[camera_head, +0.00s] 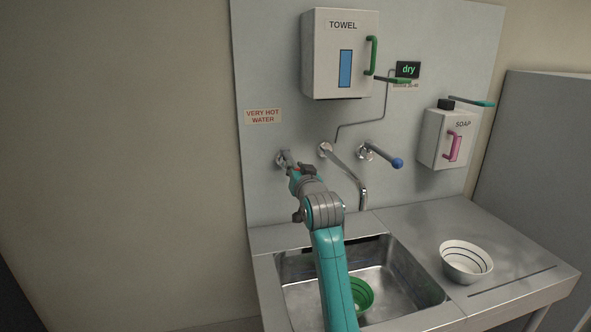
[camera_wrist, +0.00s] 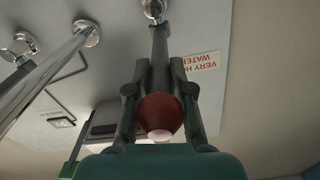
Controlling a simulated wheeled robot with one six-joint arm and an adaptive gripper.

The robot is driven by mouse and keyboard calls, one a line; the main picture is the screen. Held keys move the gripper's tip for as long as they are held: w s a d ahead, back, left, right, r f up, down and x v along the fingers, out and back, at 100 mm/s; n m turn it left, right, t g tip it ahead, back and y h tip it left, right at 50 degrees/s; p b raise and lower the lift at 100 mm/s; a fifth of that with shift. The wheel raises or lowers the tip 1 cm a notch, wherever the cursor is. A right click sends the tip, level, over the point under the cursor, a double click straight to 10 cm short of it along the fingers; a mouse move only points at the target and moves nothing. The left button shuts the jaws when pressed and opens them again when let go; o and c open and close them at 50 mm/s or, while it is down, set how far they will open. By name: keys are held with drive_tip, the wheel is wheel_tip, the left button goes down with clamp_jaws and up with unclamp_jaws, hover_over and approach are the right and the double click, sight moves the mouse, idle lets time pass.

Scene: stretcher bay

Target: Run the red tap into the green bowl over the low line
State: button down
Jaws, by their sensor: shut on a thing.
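The red tap's lever (camera_wrist: 159,60) runs from its wall mount (camera_head: 283,159) to a red knob (camera_wrist: 160,112) with a pale end. My gripper (camera_head: 297,171) is at the lever in the head view, hiding most of it. In the wrist view my gripper (camera_wrist: 159,108) has a finger on each side of the red knob and is shut on it. The green bowl (camera_head: 366,288) sits in the sink below the spout (camera_head: 349,176), partly hidden behind my arm. I cannot make out its low line, its water level or any stream.
A blue-knobbed lever (camera_head: 382,155) is right of the spout. A white bowl (camera_head: 466,262) with dark lines stands on the right counter. The towel box (camera_head: 320,60), a "dry" display (camera_head: 407,69) and soap dispenser (camera_head: 440,142) are on the wall. A "VERY HOT WATER" sign (camera_head: 263,116) hangs left.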

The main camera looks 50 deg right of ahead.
drive_tip(key=shift+w+a+m+g+h, duration=0.55)
drive_tip(key=shift+a+m+g+h, duration=0.2)
drive_tip(key=shift+h, duration=0.35)
drive_tip(key=c, duration=1)
unclamp_jaws()
drive_tip(key=shift+c, duration=0.2)
drive_tip(key=shift+s, duration=0.1)
drive_tip(key=v, duration=1.2)
